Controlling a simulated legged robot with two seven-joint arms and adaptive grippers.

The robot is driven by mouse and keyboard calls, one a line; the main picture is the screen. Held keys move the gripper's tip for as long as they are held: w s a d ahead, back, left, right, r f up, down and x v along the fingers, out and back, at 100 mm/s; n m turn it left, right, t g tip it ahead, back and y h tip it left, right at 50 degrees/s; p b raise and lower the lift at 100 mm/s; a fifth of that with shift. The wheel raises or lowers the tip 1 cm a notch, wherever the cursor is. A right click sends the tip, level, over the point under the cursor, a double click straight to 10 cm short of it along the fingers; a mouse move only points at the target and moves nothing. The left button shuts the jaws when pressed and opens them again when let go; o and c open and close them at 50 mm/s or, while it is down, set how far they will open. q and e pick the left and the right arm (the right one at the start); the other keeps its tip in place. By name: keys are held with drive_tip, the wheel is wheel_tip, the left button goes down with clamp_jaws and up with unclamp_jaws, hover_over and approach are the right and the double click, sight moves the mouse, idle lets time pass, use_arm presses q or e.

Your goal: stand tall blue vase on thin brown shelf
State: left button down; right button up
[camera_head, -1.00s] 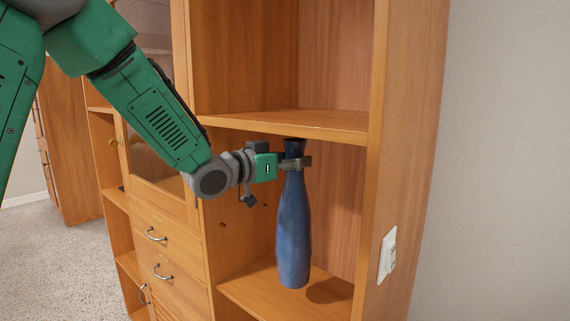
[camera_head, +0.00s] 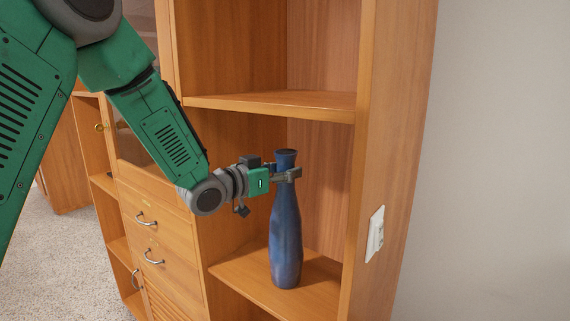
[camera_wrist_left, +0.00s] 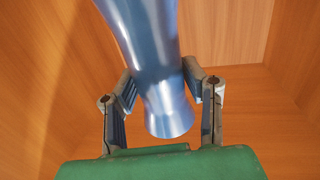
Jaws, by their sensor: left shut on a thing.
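The tall blue vase (camera_head: 286,235) is upright inside the cabinet, over the lower brown shelf (camera_head: 238,276). Its base appears at or just above the shelf surface; I cannot tell if it touches. My left gripper (camera_head: 284,173) is shut around the vase's neck, just below the rim. In the left wrist view the vase (camera_wrist_left: 150,60) lies between the two fingers (camera_wrist_left: 160,95), with its mouth toward the palm. My right gripper is in no view.
A middle shelf board (camera_head: 275,104) is above the vase and gripper. The cabinet's right side panel (camera_head: 375,150) carries a white switch plate (camera_head: 375,234). Drawers (camera_head: 150,235) are at the left. The shelf right of the vase is bare.

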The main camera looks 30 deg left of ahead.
use_arm(q)
drive_tip(key=shift+r, duration=0.15)
drive_tip(key=c, duration=1)
unclamp_jaws()
drive_tip(key=shift+s+a, duration=0.1)
